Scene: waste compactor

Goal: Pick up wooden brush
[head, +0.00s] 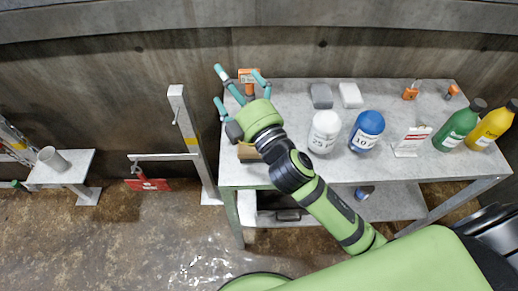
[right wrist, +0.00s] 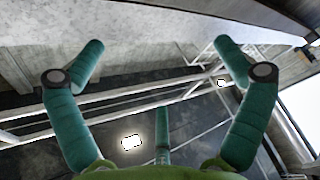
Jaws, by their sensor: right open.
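No wooden brush can be made out for certain. A tan-brown object (head: 249,152) lies at the left end of the grey table, partly hidden under my right wrist; I cannot tell whether it is the brush. My right gripper (head: 240,90) is over the table's back left corner, its teal fingers spread and empty. In the right wrist view the right gripper (right wrist: 160,62) also has its fingers apart with nothing between them. My left gripper is not in view.
The grey table (head: 285,100) holds a white bottle (head: 324,132), a blue-topped bottle (head: 366,132), a green bottle (head: 457,125) and a yellow bottle (head: 494,124). An orange item (head: 247,76) is behind the fingers. A metal post (head: 196,145) stands left of the table.

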